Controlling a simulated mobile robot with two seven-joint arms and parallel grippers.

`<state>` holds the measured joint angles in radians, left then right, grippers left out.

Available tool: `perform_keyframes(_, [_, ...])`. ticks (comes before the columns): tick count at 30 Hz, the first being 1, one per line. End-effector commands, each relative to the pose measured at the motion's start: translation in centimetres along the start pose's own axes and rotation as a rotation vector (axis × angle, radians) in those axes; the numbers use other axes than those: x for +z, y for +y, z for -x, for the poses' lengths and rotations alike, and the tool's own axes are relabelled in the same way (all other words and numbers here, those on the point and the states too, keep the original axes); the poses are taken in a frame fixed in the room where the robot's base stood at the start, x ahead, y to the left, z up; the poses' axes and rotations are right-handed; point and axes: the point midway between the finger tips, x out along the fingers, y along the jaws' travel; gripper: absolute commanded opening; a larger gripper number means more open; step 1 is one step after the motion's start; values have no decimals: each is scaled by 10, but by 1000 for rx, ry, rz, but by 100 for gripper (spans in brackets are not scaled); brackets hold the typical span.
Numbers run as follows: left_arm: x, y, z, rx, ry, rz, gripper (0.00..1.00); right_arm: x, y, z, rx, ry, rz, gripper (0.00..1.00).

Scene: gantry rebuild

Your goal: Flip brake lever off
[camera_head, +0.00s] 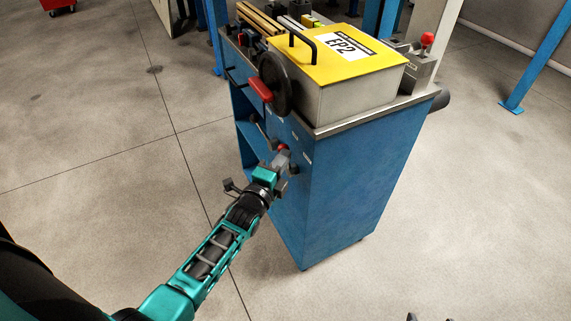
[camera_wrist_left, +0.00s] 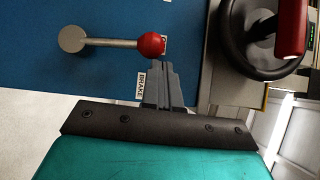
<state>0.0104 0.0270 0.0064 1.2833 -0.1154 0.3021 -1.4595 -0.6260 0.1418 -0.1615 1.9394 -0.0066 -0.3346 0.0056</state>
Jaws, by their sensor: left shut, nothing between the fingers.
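The brake lever (camera_wrist_left: 112,43) is a metal rod on the cart's blue side panel. It runs from a round pivot at the left to a red ball knob (camera_wrist_left: 151,45) in the left wrist view. A small BRAKE label (camera_wrist_left: 141,87) is by the knob. My left gripper (camera_wrist_left: 163,66) is shut and empty, its fingertips right by the knob; I cannot tell if they touch it. In the head view the left gripper (camera_head: 281,158) is at the blue panel, with the red knob (camera_head: 283,147) just above its tips.
The blue cart (camera_head: 345,185) carries a grey box with a yellow lid (camera_head: 315,60) marked EP2. A black handwheel (camera_head: 275,84) with a red handle juts from its side above my gripper. Small dark tips at the bottom edge may be my right gripper. Open floor surrounds the cart.

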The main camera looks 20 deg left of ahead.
Motion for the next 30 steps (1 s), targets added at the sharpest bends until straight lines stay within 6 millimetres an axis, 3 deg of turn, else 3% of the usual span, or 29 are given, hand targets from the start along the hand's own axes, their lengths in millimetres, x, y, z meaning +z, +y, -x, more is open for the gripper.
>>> perform_keyframes(30, [13,-8,-7,-6,-5,-5,0,-4,0,2,-1,2,0,68])
